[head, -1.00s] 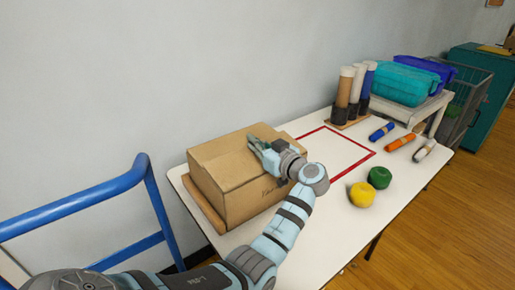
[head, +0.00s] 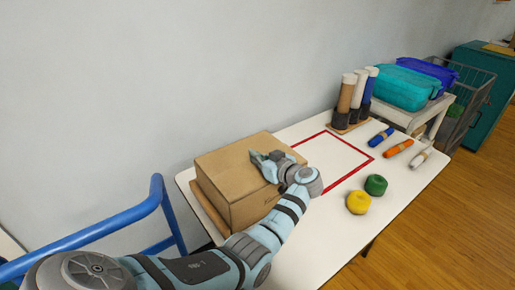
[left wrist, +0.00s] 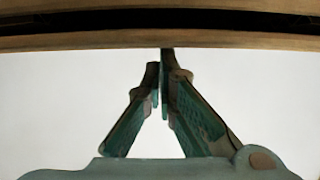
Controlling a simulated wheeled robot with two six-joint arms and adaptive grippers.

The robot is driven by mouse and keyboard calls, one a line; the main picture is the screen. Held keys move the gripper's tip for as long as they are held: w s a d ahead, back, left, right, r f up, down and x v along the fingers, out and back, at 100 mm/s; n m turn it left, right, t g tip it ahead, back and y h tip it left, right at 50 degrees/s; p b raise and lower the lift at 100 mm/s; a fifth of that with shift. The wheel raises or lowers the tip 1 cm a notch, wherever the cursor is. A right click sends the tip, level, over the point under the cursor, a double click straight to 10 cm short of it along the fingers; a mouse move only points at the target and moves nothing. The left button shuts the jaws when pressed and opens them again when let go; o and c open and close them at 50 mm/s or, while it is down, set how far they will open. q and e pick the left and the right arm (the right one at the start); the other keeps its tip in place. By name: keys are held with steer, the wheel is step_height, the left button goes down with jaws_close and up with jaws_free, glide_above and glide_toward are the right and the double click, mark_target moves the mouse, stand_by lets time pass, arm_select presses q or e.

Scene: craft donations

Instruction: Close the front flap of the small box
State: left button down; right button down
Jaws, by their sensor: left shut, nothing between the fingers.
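The small box (head: 235,167) is a brown cardboard box on the white table. Its top looks covered in the head view, and a cardboard strip sticks out low along its left side. My left gripper (head: 256,156) is shut and empty at the right part of the box's top, and it hides that part and some of the front. In the left wrist view, the shut fingertips (left wrist: 164,55) point at a brown cardboard edge (left wrist: 160,40) with a dark gap beyond it. I cannot tell whether they touch it. My right gripper is out of view.
A red-outlined area (head: 333,160) right of the box is empty. Yellow (head: 358,201) and green (head: 376,184) round things lie at the front right, with several rolls behind them. Tubes (head: 346,95) stand at the back. A blue rail (head: 100,230) is at the left.

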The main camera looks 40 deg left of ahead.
arm_select(q)
steer(key=r+p, duration=0.2)
steer(key=p, duration=0.1)
steer(key=d+r+p, duration=0.1)
steer(key=r+p, duration=0.2)
steer(key=shift+s, duration=0.1)
steer(key=f+v, duration=0.1)
steer(key=v, duration=0.7)
steer(key=shift+s+d, duration=0.15)
steer(key=shift+d, duration=0.35)
